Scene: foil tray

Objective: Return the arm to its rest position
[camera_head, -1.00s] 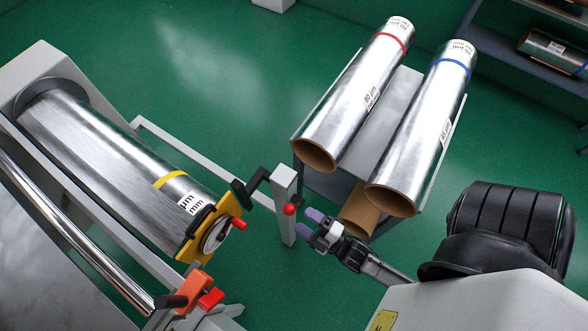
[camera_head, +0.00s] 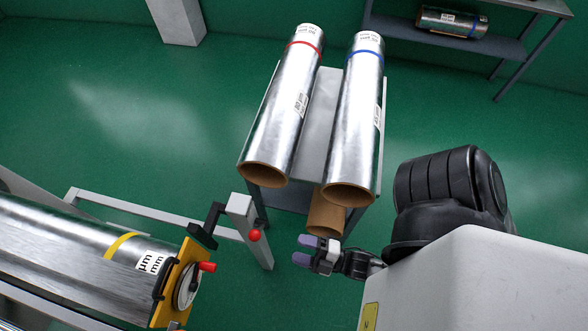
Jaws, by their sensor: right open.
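My right gripper (camera_head: 311,250) is at the lower middle of the head view, open and empty, with its purple-tipped fingers pointing left. It is just right of a red ball knob (camera_head: 254,235) on a grey post and below a brown cardboard core (camera_head: 325,213). It looks apart from both. The black upper part of my right arm (camera_head: 445,190) is folded at the right. My left gripper is out of view.
A cart (camera_head: 318,110) holds a red-banded foil roll (camera_head: 284,110) and a blue-banded foil roll (camera_head: 355,120). A machine with a yellow-banded roll (camera_head: 70,240) and yellow end plate (camera_head: 176,284) fills the lower left. A shelf (camera_head: 490,48) stands back right. Green floor is clear at left.

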